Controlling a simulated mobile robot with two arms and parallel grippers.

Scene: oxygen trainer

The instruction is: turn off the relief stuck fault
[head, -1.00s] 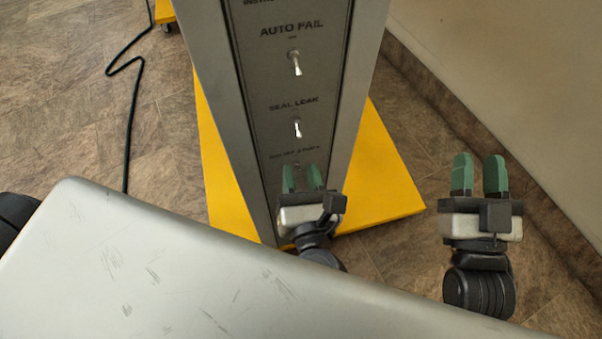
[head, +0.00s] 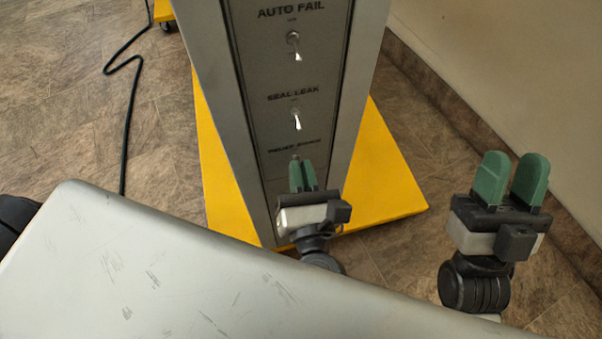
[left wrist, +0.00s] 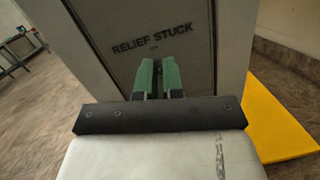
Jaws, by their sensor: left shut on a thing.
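The relief stuck switch is at the bottom of the grey panel (head: 266,130), below its label (head: 294,148). The RELIEF STUCK lettering (left wrist: 152,40) is clear in the left wrist view, just above my fingertips. My left gripper (head: 301,162) is at the switch, with its green fingers close together and shut on it. The fingers also show in the left wrist view (left wrist: 158,66). They hide most of the switch, so I cannot tell which way its lever points. My right gripper (head: 514,160) is open and empty, off to the right of the panel.
The seal leak switch (head: 296,120) and the auto fail switch (head: 295,48) are above on the panel, levers pointing down. A yellow base (head: 385,180) spreads around the panel's foot. A wall (head: 500,80) stands at the right.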

